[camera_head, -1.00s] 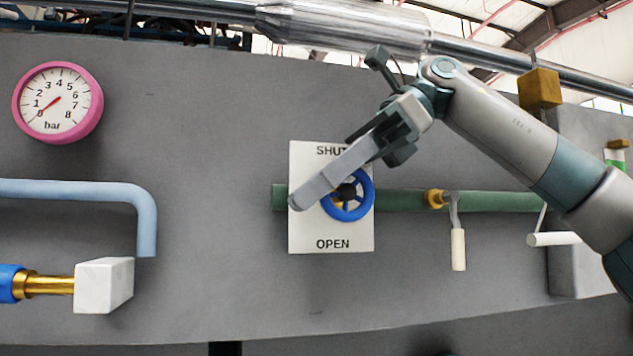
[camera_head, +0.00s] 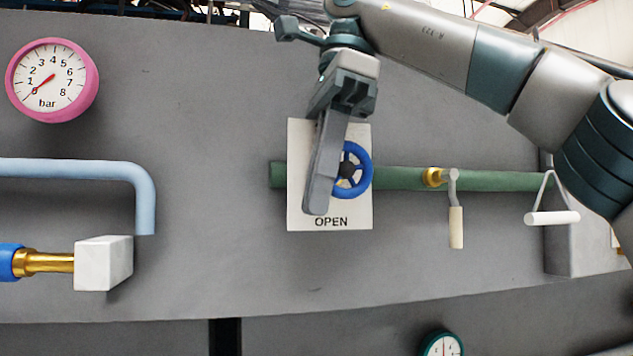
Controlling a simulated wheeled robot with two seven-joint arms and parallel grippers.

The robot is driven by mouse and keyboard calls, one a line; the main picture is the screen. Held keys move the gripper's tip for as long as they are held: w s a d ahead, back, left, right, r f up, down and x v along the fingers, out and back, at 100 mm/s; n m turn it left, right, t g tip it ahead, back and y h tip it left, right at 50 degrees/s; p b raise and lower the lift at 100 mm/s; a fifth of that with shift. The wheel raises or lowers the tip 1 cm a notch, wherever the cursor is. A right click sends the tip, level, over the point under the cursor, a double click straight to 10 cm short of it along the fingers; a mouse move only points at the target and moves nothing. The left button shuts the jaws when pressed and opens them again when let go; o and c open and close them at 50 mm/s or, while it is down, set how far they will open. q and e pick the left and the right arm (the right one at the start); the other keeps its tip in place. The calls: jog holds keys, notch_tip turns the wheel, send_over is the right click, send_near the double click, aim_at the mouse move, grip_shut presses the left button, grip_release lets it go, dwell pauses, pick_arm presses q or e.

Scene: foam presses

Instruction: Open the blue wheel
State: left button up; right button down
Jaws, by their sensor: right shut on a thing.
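The blue wheel (camera_head: 366,171) is mounted on the green pipe (camera_head: 405,179), in front of a white plate (camera_head: 361,219). OPEN is readable at the bottom of the plate; its upper part is partly covered by my right gripper. My right gripper (camera_head: 317,205) comes from above, its fingers pointing almost straight down across the wheel's left side. It is shut on the wheel's rim; the fingers hide that part of the wheel and their exact contact. My left gripper is not in view.
A pink-rimmed gauge (camera_head: 96,82) and a light-blue pipe (camera_head: 80,169) are at the left, above a white block (camera_head: 104,263). White-handled levers (camera_head: 456,228) hang at the right of the wheel. The grey wall (camera_head: 220,120) left of the plate is clear.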

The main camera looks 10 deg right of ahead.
jog(key=shift+f+h, duration=0.2)
jog(key=shift+h, duration=0.3)
jog(key=shift+d+f+h, duration=0.1)
jog(key=shift+f+h, duration=0.1)
jog(key=shift+h, duration=0.1)
jog(key=c, duration=1.8)
grip_release()
jog(key=shift+r+y, duration=0.4)
jog(key=shift+y, duration=0.7)
